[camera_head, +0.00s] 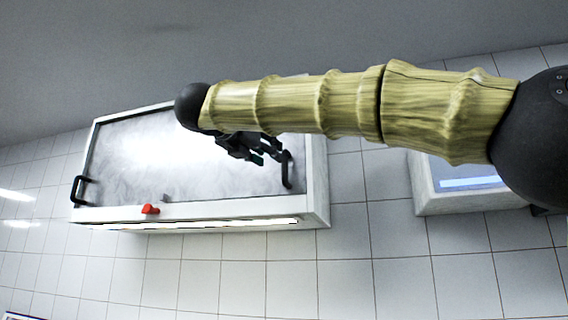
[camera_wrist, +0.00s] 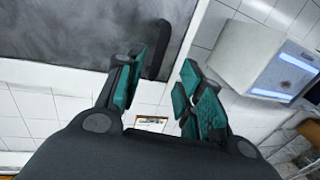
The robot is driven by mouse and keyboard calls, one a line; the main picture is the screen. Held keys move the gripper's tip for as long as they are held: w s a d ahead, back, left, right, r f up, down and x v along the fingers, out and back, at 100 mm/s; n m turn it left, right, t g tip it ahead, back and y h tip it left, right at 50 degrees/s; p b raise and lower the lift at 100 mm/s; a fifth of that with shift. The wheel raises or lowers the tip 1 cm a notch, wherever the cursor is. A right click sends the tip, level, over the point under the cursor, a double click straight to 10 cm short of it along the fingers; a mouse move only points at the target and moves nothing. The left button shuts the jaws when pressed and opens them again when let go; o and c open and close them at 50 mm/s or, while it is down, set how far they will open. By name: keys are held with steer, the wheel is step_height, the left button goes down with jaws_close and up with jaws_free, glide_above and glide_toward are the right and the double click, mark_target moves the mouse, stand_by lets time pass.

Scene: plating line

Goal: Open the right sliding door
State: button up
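A white-framed wall cabinet (camera_head: 318,185) has grey, shiny sliding doors. The right door (camera_head: 240,180) carries a black bar handle (camera_head: 287,170) near the cabinet's right edge. This handle also shows in the wrist view (camera_wrist: 158,50), just beyond my left-hand finger. A second black handle (camera_head: 79,190) is at the cabinet's left end. My gripper (camera_head: 270,154) is in front of the right door, just left of the right handle. In the wrist view my gripper (camera_wrist: 163,72) has its fingers spread with nothing between them. I cannot tell whether a finger touches the handle. My arm hides the cabinet's upper right part.
A red knob-like piece (camera_head: 150,209) is on the cabinet's lower edge. A smaller white unit with a blue strip (camera_head: 430,190) is on the wall to the right, and also in the wrist view (camera_wrist: 245,55). White tiled wall (camera_head: 345,270) lies bare below the cabinet.

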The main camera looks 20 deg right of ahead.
mark_target(283, 163)
steer(key=shift+p+x, duration=2.55)
steer(key=shift+x, duration=2.35)
steer(key=shift+f, duration=0.1)
jaws_close()
